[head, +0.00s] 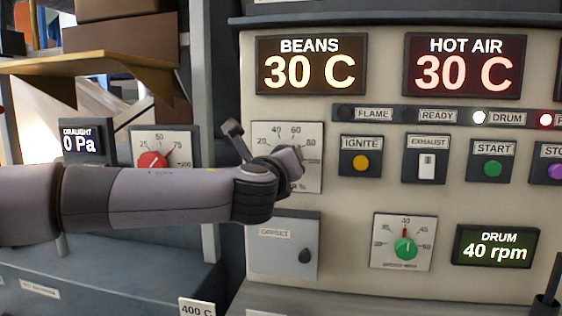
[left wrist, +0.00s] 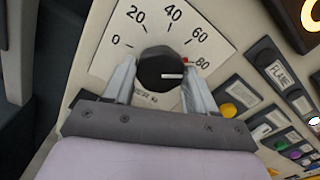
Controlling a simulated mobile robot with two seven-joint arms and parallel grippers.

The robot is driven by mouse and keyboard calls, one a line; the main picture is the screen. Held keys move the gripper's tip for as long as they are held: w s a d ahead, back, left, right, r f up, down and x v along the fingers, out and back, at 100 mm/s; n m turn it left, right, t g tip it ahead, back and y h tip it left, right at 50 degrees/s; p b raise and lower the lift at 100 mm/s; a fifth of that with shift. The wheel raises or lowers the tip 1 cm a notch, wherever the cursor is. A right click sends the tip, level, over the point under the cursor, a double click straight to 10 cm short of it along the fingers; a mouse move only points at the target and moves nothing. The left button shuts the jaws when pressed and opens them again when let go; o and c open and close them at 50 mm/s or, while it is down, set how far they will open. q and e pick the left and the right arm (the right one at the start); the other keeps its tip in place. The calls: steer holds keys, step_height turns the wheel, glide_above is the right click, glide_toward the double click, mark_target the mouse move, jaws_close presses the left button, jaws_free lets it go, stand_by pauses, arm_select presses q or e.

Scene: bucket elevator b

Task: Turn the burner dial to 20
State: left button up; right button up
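The burner dial is a black round knob (left wrist: 155,66) on a white scale plate (left wrist: 110,55), seen in the left wrist view. A small red mark at its right edge lies near 80, and a white line on the knob points right. My left gripper (left wrist: 160,78) has one finger on each side of the knob, very close to it; whether they touch it is unclear. My right gripper is not in view.
The ignite switch (head: 361,162) and exhaust switch (head: 427,161) are right of the burner plate. A grey offset box (head: 290,255) and green drum-speed dial (head: 405,247) are below. A red draught dial (head: 152,161) is behind my arm. Displays read 30 C.

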arm_select(q)
steer(key=shift+n, duration=0.3)
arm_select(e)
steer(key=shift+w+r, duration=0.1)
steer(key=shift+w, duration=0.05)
arm_select(q)
steer(key=shift+n+b, duration=0.5)
steer(key=shift+n, duration=10.5)
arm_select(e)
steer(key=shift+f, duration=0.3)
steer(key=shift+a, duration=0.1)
arm_select(q)
steer(key=o, duration=1.1)
steer(key=shift+c, duration=0.2)
steer(key=shift+s, duration=0.1)
